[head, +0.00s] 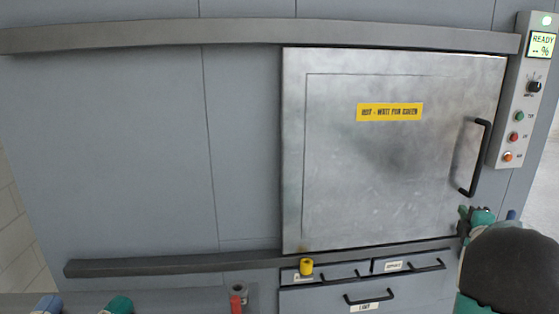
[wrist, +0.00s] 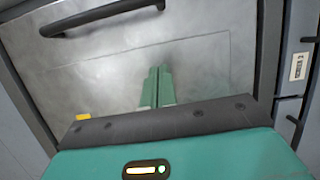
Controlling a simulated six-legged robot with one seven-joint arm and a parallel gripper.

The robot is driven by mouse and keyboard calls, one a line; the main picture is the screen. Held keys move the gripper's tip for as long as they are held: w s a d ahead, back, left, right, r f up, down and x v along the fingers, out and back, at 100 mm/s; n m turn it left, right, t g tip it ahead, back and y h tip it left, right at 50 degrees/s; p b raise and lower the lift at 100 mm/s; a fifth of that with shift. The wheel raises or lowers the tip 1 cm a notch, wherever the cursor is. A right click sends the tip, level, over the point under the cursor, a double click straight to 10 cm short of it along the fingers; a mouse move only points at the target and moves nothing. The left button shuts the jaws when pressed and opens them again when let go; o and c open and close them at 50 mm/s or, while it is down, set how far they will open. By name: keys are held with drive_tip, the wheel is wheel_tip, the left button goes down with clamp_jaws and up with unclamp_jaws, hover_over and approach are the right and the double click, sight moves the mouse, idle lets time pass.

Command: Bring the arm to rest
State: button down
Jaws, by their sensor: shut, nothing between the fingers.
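My gripper (wrist: 157,88) shows in the wrist view with its two green fingers together, shut and empty. Behind the fingers is the metal door (wrist: 90,80) with its dark handle (wrist: 100,17). In the head view my arm is at the lower right, its dark rounded part in front of the panel, below the door handle (head: 474,157). The gripper's fingers cannot be made out clearly there. The metal door (head: 340,180) is closed and bears a yellow label (head: 390,112).
A control box (head: 525,90) at the upper right has a lit READY display (head: 542,44), a knob and several buttons. Rails run above and below the door. Small drawers (head: 340,274) with dark handles sit under it. A yellow knob (head: 306,267) and a red object (head: 236,303) stand near them.

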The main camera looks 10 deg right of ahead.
drive_tip(key=s+a+r+m+g, duration=0.1)
drive_tip(key=s+a+m+g, duration=0.2)
drive_tip(key=a, duration=0.5)
drive_tip(key=s+a+r+m+g, duration=0.1)
drive_tip(key=s+a+r+m, duration=0.2)
drive_tip(key=a, duration=0.5)
drive_tip(key=s+a+m+g, duration=0.25)
drive_tip(key=a+m, duration=0.25)
drive_tip(key=a, duration=0.3)
drive_tip(key=s+a+f+m+g+y, duration=0.1)
drive_tip(key=s+a+f+g+y, duration=0.1)
drive_tip(key=s+a, duration=0.8)
drive_tip(key=s+a+f+m+g+y, duration=0.2)
drive_tip(key=s+a+f, duration=0.3)
drive_tip(key=s+a, duration=0.5)
drive_tip(key=shift+s+a+f+m+g+y, duration=0.2)
drive_tip(key=shift+s+a+m+g+y, duration=0.15)
drive_tip(key=shift+s+g+y, duration=0.35)
drive_tip(key=shift+w, duration=0.1)
